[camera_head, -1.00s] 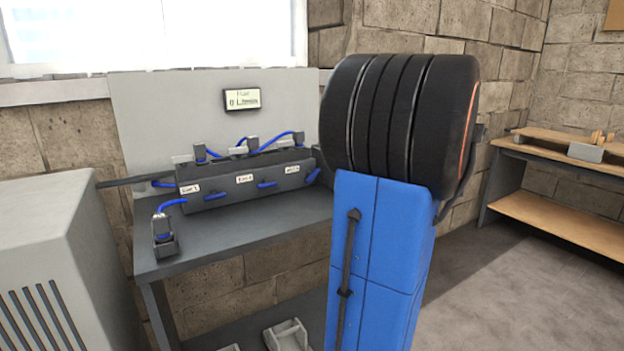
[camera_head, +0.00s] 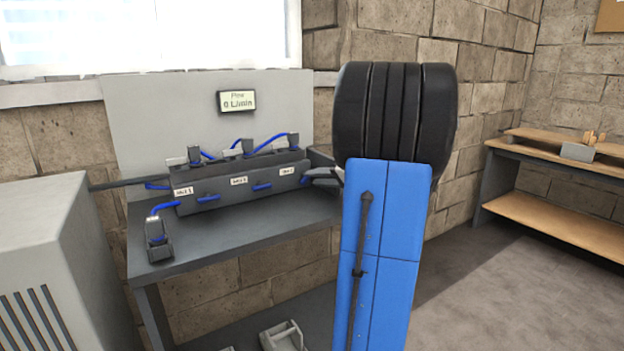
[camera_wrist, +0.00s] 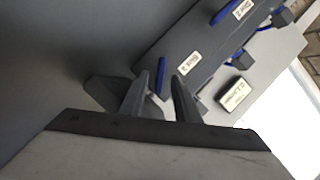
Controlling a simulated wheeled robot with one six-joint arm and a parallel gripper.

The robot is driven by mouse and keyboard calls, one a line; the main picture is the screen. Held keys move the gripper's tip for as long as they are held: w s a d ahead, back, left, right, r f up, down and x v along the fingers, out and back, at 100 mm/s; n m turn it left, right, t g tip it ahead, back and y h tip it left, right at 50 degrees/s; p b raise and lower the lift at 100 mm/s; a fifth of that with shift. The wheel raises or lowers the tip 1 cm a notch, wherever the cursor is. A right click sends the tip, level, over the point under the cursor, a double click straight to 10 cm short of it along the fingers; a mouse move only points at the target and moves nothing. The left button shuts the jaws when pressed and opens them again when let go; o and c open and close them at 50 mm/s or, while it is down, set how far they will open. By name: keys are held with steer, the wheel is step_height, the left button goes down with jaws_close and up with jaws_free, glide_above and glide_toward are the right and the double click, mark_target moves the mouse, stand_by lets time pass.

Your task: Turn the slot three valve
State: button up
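The dark grey valve block (camera_head: 225,197) sits on the bench with white slot labels along its front. The slot three label (camera_head: 287,171) is at the right end; it also shows in the wrist view (camera_wrist: 188,62). The slot three valve handle (camera_head: 305,179) is a small blue lever beside my gripper (camera_head: 312,175). In the wrist view, this blue handle (camera_wrist: 161,79) lies lengthwise between the two fingertips of my open gripper (camera_wrist: 161,76). A gap shows on each side of it. Handle depth between the fingers is hard to tell.
The slot one (camera_head: 208,198) and slot two (camera_head: 262,187) handles are left along the block, with blue hoses above. A flow display (camera_head: 237,101) reads 0 L/min. A loose connector (camera_head: 159,242) stands on the bench's left front. The bench front (camera_head: 230,230) is clear.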

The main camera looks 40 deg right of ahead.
steer(key=shift+x, duration=1.35)
jaws_close()
steer(key=shift+m, duration=0.6)
jaws_free()
steer(key=shift+s, duration=0.1)
steer(key=v, duration=1.7)
steer(key=shift+s+d+f, duration=0.15)
steer(key=shift+d+f, duration=0.05)
steer(key=shift+f, duration=0.05)
